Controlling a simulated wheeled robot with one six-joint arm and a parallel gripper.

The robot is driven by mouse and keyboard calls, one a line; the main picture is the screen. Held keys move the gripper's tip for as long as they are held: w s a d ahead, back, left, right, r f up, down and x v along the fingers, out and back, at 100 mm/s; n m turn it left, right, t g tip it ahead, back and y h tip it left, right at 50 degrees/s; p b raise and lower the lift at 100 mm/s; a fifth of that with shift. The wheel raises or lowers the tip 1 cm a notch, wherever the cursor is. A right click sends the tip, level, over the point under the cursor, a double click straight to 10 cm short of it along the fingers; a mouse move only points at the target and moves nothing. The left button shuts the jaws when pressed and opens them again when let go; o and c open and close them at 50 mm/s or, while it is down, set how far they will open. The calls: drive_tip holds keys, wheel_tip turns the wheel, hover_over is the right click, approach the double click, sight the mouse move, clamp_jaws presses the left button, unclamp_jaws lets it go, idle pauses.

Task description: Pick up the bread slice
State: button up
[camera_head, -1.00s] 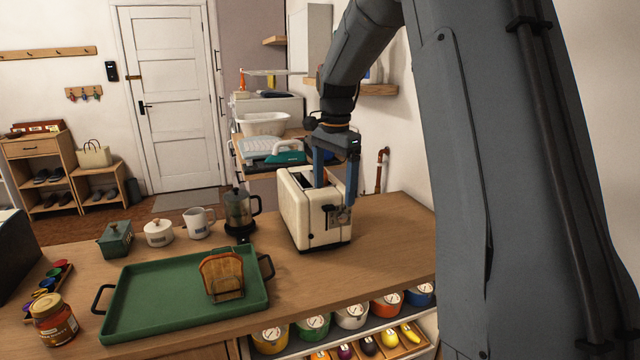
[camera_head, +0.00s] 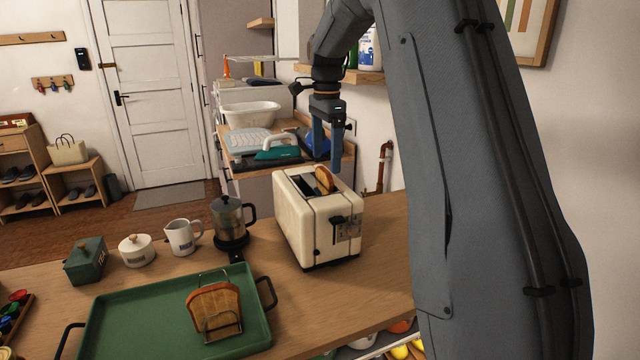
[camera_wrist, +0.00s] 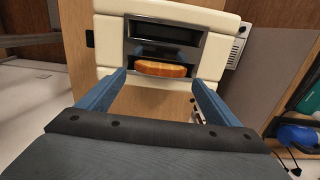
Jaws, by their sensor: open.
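A bread slice (camera_head: 324,180) stands in one slot of the cream toaster (camera_head: 305,235), its top edge showing above the slot. In the wrist view the slice (camera_wrist: 161,69) lies between and beyond the fingertips, in the nearer slot of the toaster (camera_wrist: 222,45); the other slot looks empty. Another bread slice (camera_head: 214,308) stands in a wire rack on the green tray (camera_head: 120,325). My gripper (camera_head: 327,165) is open and empty, just above the toaster. In the wrist view my gripper (camera_wrist: 160,80) has its fingers spread wider than the slice.
A coffee pot (camera_head: 230,218), a white mug (camera_head: 183,238), a white lidded pot (camera_head: 137,250) and a green canister (camera_head: 86,260) stand left of the toaster. The counter (camera_head: 385,240) right of the toaster is clear. An iron (camera_head: 277,150) sits behind.

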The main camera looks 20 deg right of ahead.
sight(324, 170)
drive_tip(key=shift+a+f+p, duration=0.2)
drive_tip(key=shift+f+p, duration=1.45)
drive_tip(key=shift+f, duration=2.1)
drive_tip(key=c, duration=0.7)
